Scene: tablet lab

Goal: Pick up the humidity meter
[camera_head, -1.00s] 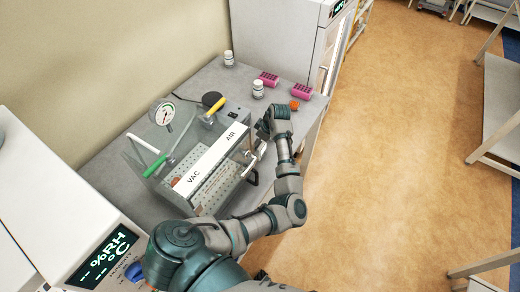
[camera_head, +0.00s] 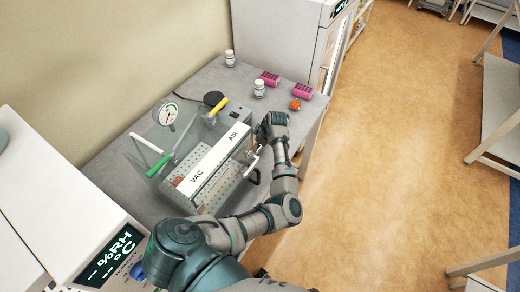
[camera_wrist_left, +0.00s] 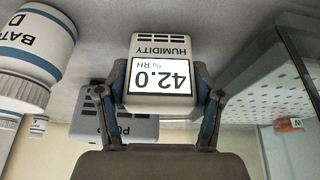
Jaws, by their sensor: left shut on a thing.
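The humidity meter (camera_wrist_left: 160,75) is a small pale box with a lit screen reading 42.0 % RH. It shows upside down in the left wrist view, between the two fingers of my left gripper (camera_wrist_left: 161,90), which is shut on it. In the head view my left gripper (camera_head: 268,124) is over the grey bench, just right of the vacuum chamber, and the meter cannot be made out there. I cannot tell whether the meter touches the bench. My right gripper is not in view.
The clear vacuum chamber (camera_head: 209,165) stands close left of my gripper. White bottles (camera_head: 259,89), pink racks (camera_head: 303,91) and an orange item (camera_head: 295,105) lie beyond. In the wrist view, a labelled bottle (camera_wrist_left: 38,50) and another pale device (camera_wrist_left: 142,127) are near the meter.

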